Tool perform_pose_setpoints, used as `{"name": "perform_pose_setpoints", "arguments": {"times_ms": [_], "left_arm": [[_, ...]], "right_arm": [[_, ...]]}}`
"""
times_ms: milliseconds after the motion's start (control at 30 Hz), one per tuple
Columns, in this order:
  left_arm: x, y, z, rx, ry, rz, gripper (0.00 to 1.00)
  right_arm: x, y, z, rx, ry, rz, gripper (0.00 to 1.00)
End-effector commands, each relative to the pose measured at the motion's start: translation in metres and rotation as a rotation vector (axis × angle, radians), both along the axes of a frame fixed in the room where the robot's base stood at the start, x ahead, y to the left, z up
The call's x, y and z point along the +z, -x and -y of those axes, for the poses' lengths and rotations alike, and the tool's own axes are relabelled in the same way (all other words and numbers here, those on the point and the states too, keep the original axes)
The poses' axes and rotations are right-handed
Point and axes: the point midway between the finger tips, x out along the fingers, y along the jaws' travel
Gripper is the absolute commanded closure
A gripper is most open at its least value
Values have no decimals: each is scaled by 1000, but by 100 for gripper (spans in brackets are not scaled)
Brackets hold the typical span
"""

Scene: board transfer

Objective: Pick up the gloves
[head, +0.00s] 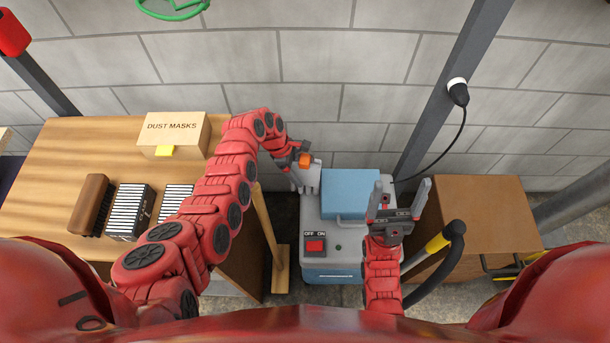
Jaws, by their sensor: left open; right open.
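I cannot clearly make out gloves in the head view. My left gripper (305,186) is over the left back of the grey machine (318,238), left of its blue box (350,194). A pale grey shape with finger-like ends and an orange patch (305,160) shows at this gripper. I cannot tell whether the grey shape is only the jaw or partly a glove. My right gripper (402,190) is open and empty, its two grey fingers apart, at the machine's right side.
A wooden bench (62,160) at left holds a dust masks box (172,136), a brush (91,204) and black-and-white striped blocks (130,212). A cardboard box (482,215) and a yellow-black handle (442,240) stand at right. A cable hangs from a post (446,100).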

Motion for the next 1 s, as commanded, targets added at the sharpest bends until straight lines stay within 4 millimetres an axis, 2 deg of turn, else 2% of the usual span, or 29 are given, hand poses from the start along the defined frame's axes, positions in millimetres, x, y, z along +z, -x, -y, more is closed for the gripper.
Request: {"name": "perform_pose_setpoints", "arguments": {"times_ms": [300, 733, 1000], "left_arm": [[-3, 1, 1, 1, 0, -1, 22], [-3, 0, 1, 1, 0, 0, 100], [-3, 1, 1, 0, 0, 0, 100]], "right_arm": [[0, 0, 0, 0, 0, 0, 16], [0, 0, 0, 0, 0, 0, 16], [0, 0, 0, 0, 0, 0, 16]]}}
